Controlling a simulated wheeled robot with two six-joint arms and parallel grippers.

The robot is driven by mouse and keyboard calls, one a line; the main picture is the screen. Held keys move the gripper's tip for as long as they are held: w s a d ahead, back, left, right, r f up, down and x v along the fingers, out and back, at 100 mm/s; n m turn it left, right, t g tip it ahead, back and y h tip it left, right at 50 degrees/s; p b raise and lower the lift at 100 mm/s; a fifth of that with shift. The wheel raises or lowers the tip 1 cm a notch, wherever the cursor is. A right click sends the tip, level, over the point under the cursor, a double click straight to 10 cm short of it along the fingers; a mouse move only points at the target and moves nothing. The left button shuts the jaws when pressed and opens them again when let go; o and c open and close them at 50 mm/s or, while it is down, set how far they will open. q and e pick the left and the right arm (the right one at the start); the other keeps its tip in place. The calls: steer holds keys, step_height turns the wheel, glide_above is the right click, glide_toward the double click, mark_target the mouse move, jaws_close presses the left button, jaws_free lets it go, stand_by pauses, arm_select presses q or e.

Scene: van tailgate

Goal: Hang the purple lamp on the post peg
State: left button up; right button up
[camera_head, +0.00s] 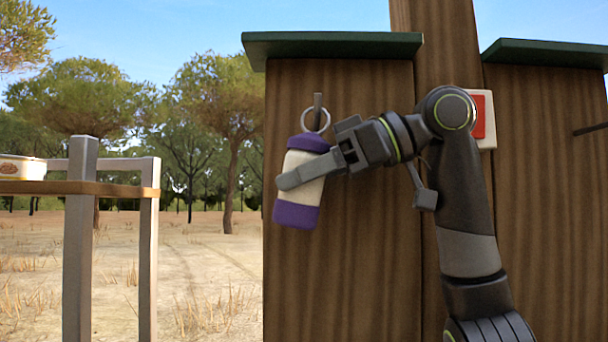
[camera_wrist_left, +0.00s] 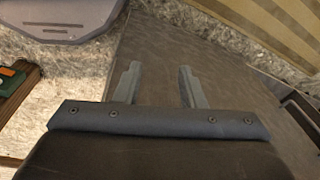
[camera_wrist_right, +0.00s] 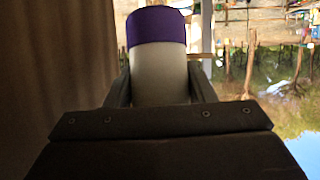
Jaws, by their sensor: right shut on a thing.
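The purple lamp (camera_head: 298,205) has purple ends, a cream middle and a metal ring (camera_head: 316,120) on top. My right gripper (camera_head: 298,178) is shut on its middle and holds it slightly tilted in front of the wooden boards. The right wrist view shows the lamp (camera_wrist_right: 158,70) between the fingers. My left gripper (camera_wrist_left: 158,82) is open and empty, seen only in its wrist view.
A red and white box (camera_head: 482,118) is on the post (camera_head: 448,45) behind my right arm. Green-topped boards (camera_head: 335,45) stand left and right of it. A metal frame (camera_head: 80,250) stands left, with open ground between.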

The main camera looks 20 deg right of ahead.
steer(key=shift+w, duration=0.15)
steer(key=o, duration=1.2)
steer(key=shift+d, duration=0.3)
steer(key=b+v, duration=0.2)
steer(key=v, duration=0.5)
steer(key=shift+s+b, duration=0.25)
steer(key=shift+b, duration=0.15)
steer(key=shift+a, duration=0.1)
